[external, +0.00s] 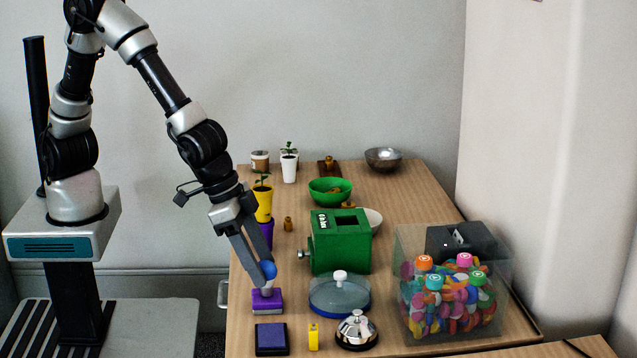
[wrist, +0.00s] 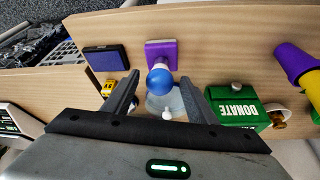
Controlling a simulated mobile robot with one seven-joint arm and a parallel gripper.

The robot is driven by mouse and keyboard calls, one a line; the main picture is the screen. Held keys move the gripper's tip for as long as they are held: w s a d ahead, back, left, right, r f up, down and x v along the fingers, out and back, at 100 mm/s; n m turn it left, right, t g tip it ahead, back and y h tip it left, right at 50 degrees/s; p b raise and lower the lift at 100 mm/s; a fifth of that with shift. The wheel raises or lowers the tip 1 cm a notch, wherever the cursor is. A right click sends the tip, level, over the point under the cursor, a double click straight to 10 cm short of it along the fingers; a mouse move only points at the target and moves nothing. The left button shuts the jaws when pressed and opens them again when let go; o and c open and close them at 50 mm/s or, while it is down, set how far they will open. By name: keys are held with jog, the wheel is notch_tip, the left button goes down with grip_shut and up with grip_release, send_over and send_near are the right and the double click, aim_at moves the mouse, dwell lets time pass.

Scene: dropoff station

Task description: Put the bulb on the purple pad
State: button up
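The bulb has a round blue head (external: 268,270) and a pale base. It stands upright with the base down on the purple pad (external: 266,302), near the table's left edge. In the wrist view the bulb (wrist: 160,80) shows its blue head, with the pale neck running to the purple pad (wrist: 153,50); the head hides part of the base. My gripper (external: 262,268) points down around the bulb's head. In the wrist view my gripper (wrist: 160,82) has its fingers apart, with a gap on each side of the head, so it is open.
A dark blue pad in a black case (external: 271,339), a yellow object (external: 313,337) and a silver bell (external: 357,330) are in front. A lidded dish (external: 339,295) and green donation box (external: 340,246) stand right. A purple pot (external: 265,233) is behind.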

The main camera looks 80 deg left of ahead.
jog(key=shift+s+r+p, duration=0.1)
jog(key=shift+r+p, duration=0.25)
jog(key=shift+r, duration=0.25)
jog(key=p+v, duration=0.2)
jog(key=v, duration=0.9)
jog(key=shift+a, duration=0.15)
jog(key=w+a+r+n+y, duration=0.1)
jog(key=a+r, duration=0.2)
jog(key=a, duration=0.4)
jog(key=a+r+n+t+y+p, duration=0.1)
jog(key=a+r, duration=0.2)
jog(key=a, duration=0.5)
jog(key=w+a+r+n, duration=0.1)
jog(key=a+r, duration=0.3)
jog(key=a, duration=0.3)
jog(key=s+r+h, duration=0.1)
jog(key=s+r, duration=0.1)
jog(key=s, duration=1.4)
notch_tip(320, 180, up, 18)
jog(key=p, duration=1.7)
jog(key=shift+w+p, duration=0.2)
jog(key=shift+p, duration=0.15)
